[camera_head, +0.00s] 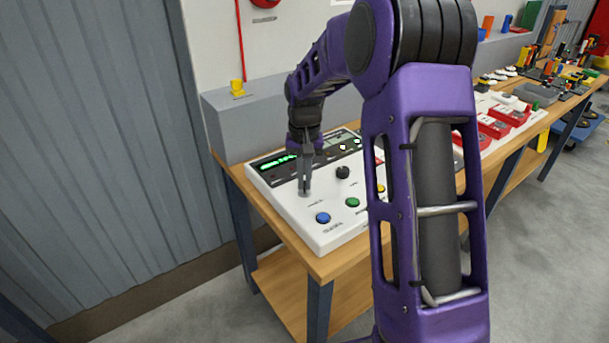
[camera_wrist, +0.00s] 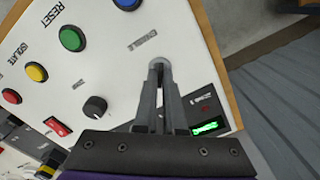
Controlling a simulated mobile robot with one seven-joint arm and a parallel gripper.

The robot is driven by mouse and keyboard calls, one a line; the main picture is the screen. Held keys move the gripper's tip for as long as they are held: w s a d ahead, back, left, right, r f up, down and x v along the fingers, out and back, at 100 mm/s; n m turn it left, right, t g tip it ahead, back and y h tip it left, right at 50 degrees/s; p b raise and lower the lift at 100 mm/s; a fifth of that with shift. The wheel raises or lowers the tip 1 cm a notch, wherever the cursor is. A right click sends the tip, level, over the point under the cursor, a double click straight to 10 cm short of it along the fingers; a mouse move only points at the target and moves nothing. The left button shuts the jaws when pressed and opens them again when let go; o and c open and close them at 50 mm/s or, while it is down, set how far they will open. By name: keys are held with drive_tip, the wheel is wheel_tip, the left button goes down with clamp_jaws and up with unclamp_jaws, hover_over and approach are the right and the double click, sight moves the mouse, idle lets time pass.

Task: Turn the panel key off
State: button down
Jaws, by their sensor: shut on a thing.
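The white control panel (camera_head: 290,205) lies on a wooden bench and also shows in the wrist view (camera_wrist: 130,60). My gripper (camera_head: 305,192) points down at its left part, beside the lit green display (camera_head: 277,162). In the wrist view my gripper (camera_wrist: 160,68) has its fingertips together at a round grey key switch (camera_wrist: 157,61). The fingers are shut on the panel key, which they mostly hide, so I cannot tell its angle. A small red light (camera_wrist: 206,109) shows near the green display.
A black knob (camera_head: 343,172), blue button (camera_head: 323,218) and green button (camera_head: 352,202) sit close by on the panel. A yellow button (camera_wrist: 37,72) and red switch (camera_wrist: 57,126) lie farther along. A grey ledge (camera_head: 235,125) stands behind. My forearm hides the panel's right part.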

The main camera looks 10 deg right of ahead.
drive_tip(key=n+p, duration=0.1)
drive_tip(key=n, duration=0.2)
drive_tip(key=shift+r+n, duration=0.1)
drive_tip(key=shift+n, duration=0.3)
drive_tip(key=shift+n+p, duration=0.65)
drive_tip(key=shift+n, duration=1.05)
drive_tip(key=c, duration=1)
unclamp_jaws()
wheel_tip(320, 180, up, 17)
drive_tip(key=shift+r, duration=0.15)
